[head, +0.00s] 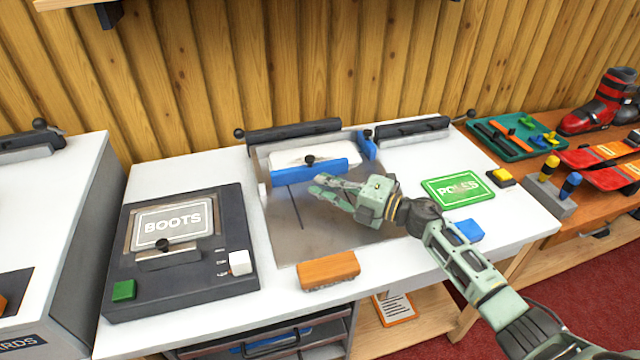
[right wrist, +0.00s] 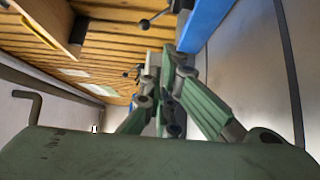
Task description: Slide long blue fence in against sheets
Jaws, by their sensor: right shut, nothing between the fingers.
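The long blue fence (head: 300,174) lies across the grey metal plate (head: 290,225) in the head view, with a dark knob (head: 310,160) behind it. The white sheets (head: 338,154) lie right behind the fence; whether it touches them I cannot tell. A short blue fence (head: 367,147) stands at their right end. My right gripper (head: 316,186) is shut and empty, just in front of the long fence, with fingers pointing left. Contact with the fence is unclear. In the right wrist view, its fingers (right wrist: 170,95) show beside a blue bar (right wrist: 208,20). My left gripper is out of view.
A dark BOOTS press (head: 180,245) stands left of the plate. An orange block (head: 329,271) lies at the plate's front edge. A green POLES card (head: 457,188) and a blue block (head: 469,230) lie to the right. Dark clamp bars (head: 293,134) line the back.

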